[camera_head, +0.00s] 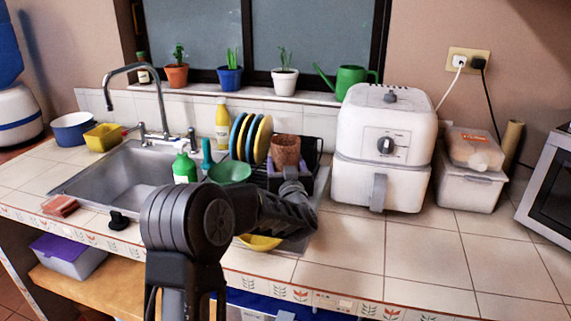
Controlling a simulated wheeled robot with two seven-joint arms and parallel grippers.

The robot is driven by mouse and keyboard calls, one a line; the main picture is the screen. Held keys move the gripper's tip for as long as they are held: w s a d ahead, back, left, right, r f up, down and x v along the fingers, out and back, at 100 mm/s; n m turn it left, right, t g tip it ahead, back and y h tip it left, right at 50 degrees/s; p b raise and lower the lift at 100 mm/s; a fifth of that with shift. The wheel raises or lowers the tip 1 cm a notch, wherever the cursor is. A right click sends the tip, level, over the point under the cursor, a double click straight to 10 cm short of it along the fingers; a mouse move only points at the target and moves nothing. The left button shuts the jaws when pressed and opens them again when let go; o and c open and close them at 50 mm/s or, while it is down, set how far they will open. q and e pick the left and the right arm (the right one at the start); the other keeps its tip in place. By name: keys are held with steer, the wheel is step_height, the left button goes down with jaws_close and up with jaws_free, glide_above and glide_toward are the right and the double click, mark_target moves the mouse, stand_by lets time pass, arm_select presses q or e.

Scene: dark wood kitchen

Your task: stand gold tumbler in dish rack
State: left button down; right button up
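A brownish-gold tumbler (286,149) stands roughly upright at the dish rack (313,150), right of the upright plates. Its lower end is hidden, so I cannot tell whether it rests in the rack. My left gripper (291,174) is just below and in front of the tumbler, with its arm coming in from the lower left. The fingers are small and partly hidden, so their opening and any contact with the tumbler are unclear. My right gripper is not in view.
Coloured plates (250,138) and a green bowl (230,171) sit left of the tumbler. A white air fryer (384,150) stands close on the right. The sink (125,178) is at left; a yellow bowl (260,242) shows below my arm. The right counter front is clear.

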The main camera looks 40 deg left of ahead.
arm_select(q)
steer(key=c, duration=0.7)
jaws_free()
steer(key=shift+f, duration=0.15)
steer(key=shift+c, duration=0.2)
steer(key=o, duration=0.5)
steer(key=shift+c, duration=0.2)
